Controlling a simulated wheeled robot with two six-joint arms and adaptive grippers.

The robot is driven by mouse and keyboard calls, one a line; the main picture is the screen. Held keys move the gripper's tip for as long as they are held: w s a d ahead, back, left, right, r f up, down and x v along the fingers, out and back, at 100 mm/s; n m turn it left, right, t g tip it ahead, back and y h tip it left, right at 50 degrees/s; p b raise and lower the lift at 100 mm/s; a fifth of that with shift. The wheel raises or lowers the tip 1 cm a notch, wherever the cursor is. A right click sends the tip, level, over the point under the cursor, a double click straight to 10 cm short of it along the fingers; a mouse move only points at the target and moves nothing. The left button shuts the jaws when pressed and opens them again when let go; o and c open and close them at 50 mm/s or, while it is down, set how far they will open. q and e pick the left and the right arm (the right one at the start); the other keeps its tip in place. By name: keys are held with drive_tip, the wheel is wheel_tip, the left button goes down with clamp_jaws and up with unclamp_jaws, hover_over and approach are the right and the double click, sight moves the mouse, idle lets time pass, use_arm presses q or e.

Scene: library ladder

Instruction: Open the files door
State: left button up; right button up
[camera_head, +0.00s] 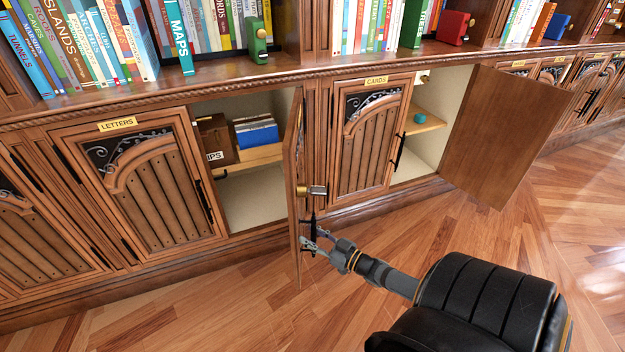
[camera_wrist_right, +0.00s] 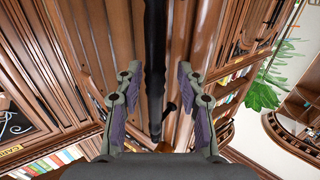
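A wooden cabinet door (camera_head: 297,180) stands swung out, nearly edge-on to me, between the doors labelled LETTERS and CARDS. Its own label is not visible, so I cannot confirm that it is the files door. A brass and grey fitting (camera_head: 312,190) sticks out from it. Its compartment (camera_head: 262,198) holds a blue stack (camera_head: 255,132) and a brown box (camera_head: 214,138). My right gripper (camera_head: 308,238) is at this door's black handle. In the right wrist view the dark handle bar (camera_wrist_right: 155,60) runs between the spread fingers (camera_wrist_right: 157,88), with gaps on both sides. My left gripper is out of view.
The LETTERS door (camera_head: 145,185) and CARDS door (camera_head: 367,140) are closed. Another door (camera_head: 505,135) stands wide open at the right, beside a shelf with a teal object (camera_head: 420,118). Books line the shelf above. The wooden floor (camera_head: 190,310) in front is clear.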

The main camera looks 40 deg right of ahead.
drive_tip(key=v, duration=1.2)
